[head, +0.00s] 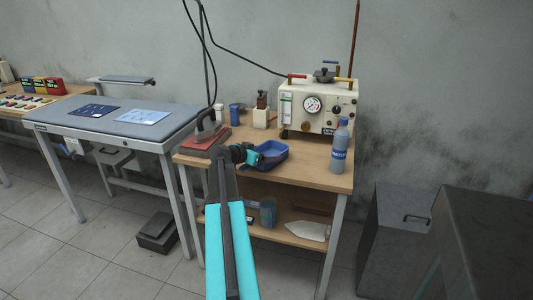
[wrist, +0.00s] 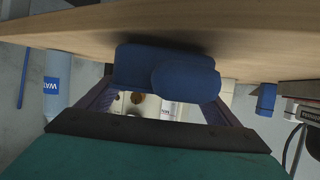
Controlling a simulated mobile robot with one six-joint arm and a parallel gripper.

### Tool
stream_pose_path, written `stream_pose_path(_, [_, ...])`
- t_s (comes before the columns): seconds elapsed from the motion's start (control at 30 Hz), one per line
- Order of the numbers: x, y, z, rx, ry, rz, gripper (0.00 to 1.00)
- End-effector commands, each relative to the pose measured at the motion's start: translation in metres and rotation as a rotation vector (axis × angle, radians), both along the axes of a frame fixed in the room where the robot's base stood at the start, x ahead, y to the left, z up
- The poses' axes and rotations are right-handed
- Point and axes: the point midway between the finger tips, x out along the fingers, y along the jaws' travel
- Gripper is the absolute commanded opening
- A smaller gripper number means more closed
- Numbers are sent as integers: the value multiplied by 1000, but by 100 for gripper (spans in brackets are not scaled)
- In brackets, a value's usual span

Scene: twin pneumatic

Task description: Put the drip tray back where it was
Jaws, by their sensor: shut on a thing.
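The drip tray (head: 272,152) is a blue, shallow open tray at the front middle of the wooden bench (head: 300,172). My gripper (head: 253,156) reaches it from the left front and is shut on it. In the wrist view, which is upside down, the blue tray (wrist: 140,68) sits between the fingers of my gripper (wrist: 165,90), close to the wooden surface with a dark shadow beside it. I cannot tell whether the tray touches the bench top or hangs just above it.
A blue-labelled bottle (head: 340,146) stands at the right of the bench. Behind are a gauge unit (head: 318,108), a blue cup (head: 235,115) and a cream block (head: 262,118). A red-based iron-like tool (head: 206,133) lies left. Bare wood shows between tray and bottle.

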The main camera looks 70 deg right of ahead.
Motion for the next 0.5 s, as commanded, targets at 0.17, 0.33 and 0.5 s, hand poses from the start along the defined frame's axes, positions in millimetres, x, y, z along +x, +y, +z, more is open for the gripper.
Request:
stream_pose_path(0.17, [-4, -17, 1, 0, 1, -3, 48])
stream_pose_path(0.33, [-4, -16, -5, 0, 2, -1, 48])
stream_pose_path(0.5, [-2, -15, -6, -1, 1, 1, 48])
